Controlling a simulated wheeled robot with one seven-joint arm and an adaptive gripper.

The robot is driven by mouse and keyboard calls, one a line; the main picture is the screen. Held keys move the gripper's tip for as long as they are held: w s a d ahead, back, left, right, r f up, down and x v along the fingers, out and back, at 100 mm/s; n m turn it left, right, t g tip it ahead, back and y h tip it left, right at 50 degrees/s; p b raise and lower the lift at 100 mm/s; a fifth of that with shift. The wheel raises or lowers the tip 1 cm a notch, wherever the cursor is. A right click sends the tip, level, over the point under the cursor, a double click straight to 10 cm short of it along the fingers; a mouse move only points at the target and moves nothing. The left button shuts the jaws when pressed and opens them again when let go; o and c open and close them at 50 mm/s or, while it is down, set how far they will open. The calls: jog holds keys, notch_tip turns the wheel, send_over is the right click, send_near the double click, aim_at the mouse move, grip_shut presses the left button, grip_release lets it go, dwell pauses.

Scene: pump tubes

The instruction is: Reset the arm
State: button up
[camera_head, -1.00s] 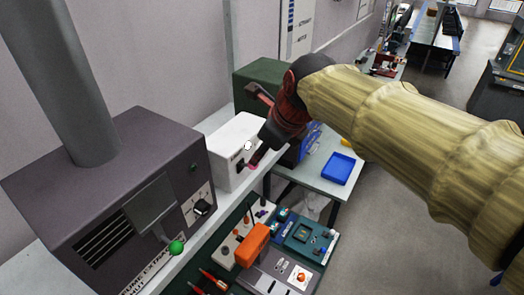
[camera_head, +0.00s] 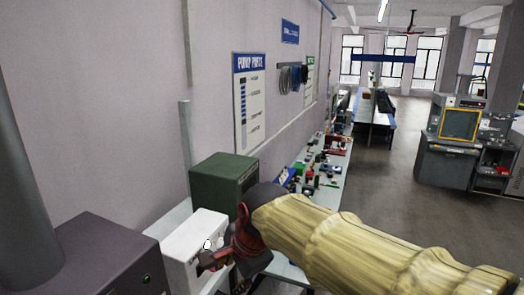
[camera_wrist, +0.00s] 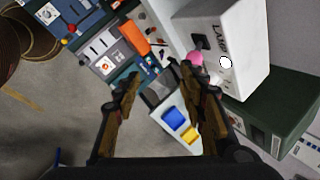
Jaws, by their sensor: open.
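My gripper (camera_head: 222,258) is at the end of my yellow-sleeved arm, in front of the white box (camera_head: 190,248) in the head view. In the wrist view my gripper (camera_wrist: 160,84) shows two fingers spread apart with nothing between them. Beyond the fingers are a grey floor and a bench with a blue tray (camera_wrist: 174,120) and a yellow tray (camera_wrist: 190,134). The white box (camera_wrist: 240,45) with a pink knob (camera_wrist: 196,58) lies just past the right finger; I cannot tell the exact gap.
A dark green box (camera_head: 222,180) stands behind the white box. A dark machine (camera_head: 95,262) with a grey pipe is at the left. The wrist view shows an orange block (camera_wrist: 134,36) on the panel bench. Open floor (camera_head: 400,160) lies to the right.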

jog(key=s+d+f+n+h+b, duration=0.1)
jog(key=s+d+f+n+b, duration=0.2)
jog(key=s+d+f+b, duration=0.3)
jog(key=s+d+f+n+h+b, duration=0.1)
jog(key=s+d+f+n+b, duration=0.3)
jog(key=d+f+b, duration=0.7)
jog(key=s+d+f+n+t+h+b, duration=0.1)
jog(key=s+d+f+n+b, duration=0.3)
jog(key=f+b, duration=1.2)
jog(key=s+d+f, duration=0.3)
jog(key=d+f, duration=0.1)
jog(key=f, duration=0.3)
jog(key=shift+s+d+f+b, duration=0.3)
jog(key=shift+s+d+b, duration=0.05)
jog(key=shift+d+b, duration=0.05)
jog(key=shift+o, duration=0.4)
